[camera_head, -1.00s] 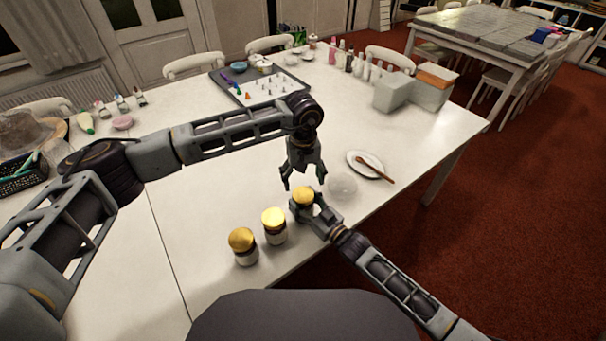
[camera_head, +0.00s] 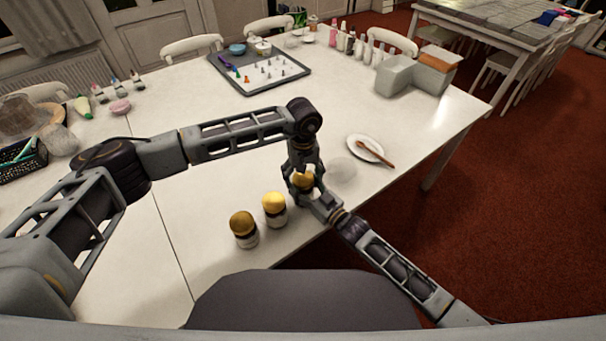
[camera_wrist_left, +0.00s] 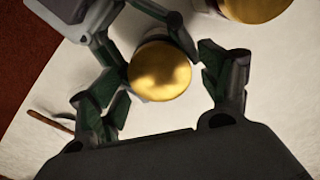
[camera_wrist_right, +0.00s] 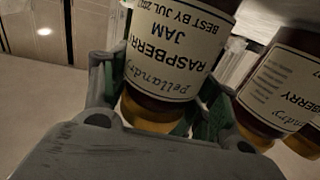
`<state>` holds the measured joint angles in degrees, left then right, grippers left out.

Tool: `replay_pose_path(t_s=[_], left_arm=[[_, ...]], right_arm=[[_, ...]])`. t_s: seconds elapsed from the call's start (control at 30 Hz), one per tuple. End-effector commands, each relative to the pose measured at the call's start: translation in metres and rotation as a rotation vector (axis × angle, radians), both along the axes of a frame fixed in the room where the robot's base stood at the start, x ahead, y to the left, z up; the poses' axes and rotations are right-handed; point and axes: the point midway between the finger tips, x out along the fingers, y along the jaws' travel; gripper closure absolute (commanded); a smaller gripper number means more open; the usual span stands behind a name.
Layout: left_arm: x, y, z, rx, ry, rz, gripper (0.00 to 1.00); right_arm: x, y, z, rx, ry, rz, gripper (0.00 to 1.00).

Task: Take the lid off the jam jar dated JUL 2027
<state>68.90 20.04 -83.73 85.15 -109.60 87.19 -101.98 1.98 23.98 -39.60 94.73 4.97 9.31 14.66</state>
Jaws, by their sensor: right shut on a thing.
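The jam jar with a gold lid (camera_head: 303,181) stands near the table's front edge, in my right gripper (camera_head: 310,192). In the right wrist view its label (camera_wrist_right: 172,50) appears upside down and reads raspberry jam, best by JUL 2027, the date's end being hard to read. My right gripper (camera_wrist_right: 158,100) is shut on the jar's body. My left gripper (camera_head: 302,170) points down just over the lid. In the left wrist view its fingers (camera_wrist_left: 160,95) are open on either side of the gold lid (camera_wrist_left: 160,70), with a gap at least on the right.
Two more gold-lidded jars stand to the left, a nearer one (camera_head: 244,229) and a middle one (camera_head: 275,210). A white plate with a wooden spoon (camera_head: 371,150) lies to the right. The table between is clear.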

Motion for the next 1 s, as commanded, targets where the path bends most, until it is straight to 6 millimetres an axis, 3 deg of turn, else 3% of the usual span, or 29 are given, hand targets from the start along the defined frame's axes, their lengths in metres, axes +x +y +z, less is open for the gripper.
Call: replay_pose_path(t_s=[0.03,0.37,0.4,0.53,1.0], left_arm=[[-0.0001,-0.0001,0.0,0.0,0.0,0.0,0.27],[-0.0002,-0.0001,0.0002,0.0,0.0,0.0,0.69],[-0.0002,-0.0001,0.0002,0.0,0.0,0.0,0.35],[-0.0002,-0.0001,0.0001,0.0,0.0,0.0,0.19],[0.0001,-0.0004,0.006,-0.001,0.0,-0.001,0.19]], right_arm=[[-0.0004,0.0,-0.001,-0.001,0.002,0.0,1.0],[-0.0004,0.0,-0.001,-0.001,0.002,0.0,1.0],[-0.0004,0.0,-0.001,-0.001,0.002,0.0,1.0],[-0.0003,-0.0001,-0.001,-0.001,0.002,0.0,1.0],[-0.0003,-0.0001,-0.001,-0.001,0.002,0.0,1.0]])
